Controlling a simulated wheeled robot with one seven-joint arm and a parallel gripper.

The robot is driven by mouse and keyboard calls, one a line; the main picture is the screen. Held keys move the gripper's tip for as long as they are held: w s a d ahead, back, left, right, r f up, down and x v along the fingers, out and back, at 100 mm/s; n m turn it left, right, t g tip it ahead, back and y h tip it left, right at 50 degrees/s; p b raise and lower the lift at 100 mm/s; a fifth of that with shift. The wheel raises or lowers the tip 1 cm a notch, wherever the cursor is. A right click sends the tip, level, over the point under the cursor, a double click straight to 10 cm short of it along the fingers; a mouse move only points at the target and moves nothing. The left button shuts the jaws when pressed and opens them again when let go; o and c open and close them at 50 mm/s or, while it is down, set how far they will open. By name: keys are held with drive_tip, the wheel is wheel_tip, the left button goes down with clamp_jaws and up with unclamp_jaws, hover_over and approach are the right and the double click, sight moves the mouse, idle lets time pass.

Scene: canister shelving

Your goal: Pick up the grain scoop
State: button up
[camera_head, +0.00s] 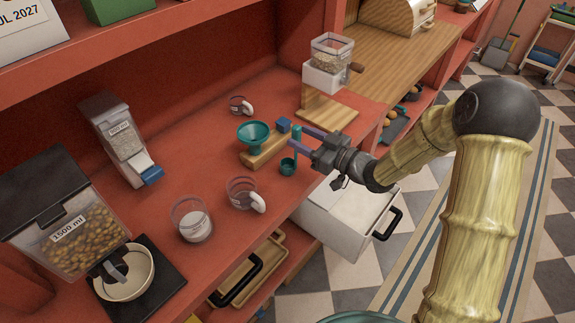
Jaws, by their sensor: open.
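The teal grain scoop (297,136) seems to be the upright handle with a small round cup (288,166) low at its foot, by the counter's front edge. My gripper (290,137) reaches in from the right with its two purple-blue fingers apart. The fingers lie on either side of the scoop's handle in the picture. I cannot tell whether they touch it. Part of the handle is hidden behind the lower finger.
A teal funnel (253,134) on a wooden block (264,150) stands just left of the fingers. Glass measuring cups (243,192) (240,105), a jar of white powder (191,220), dispensers (122,138) (75,230) and a grain mill (328,66) are on the red counter (200,130). An open white drawer (350,215) is below.

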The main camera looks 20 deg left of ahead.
drive_tip(key=x, duration=0.1)
drive_tip(key=p+x, duration=0.1)
drive_tip(key=x, duration=0.1)
drive_tip(key=p+x, duration=0.1)
drive_tip(key=x, duration=0.1)
drive_tip(key=shift+w+f, duration=0.3)
drive_tip(key=shift+w, duration=0.05)
clamp_jaws()
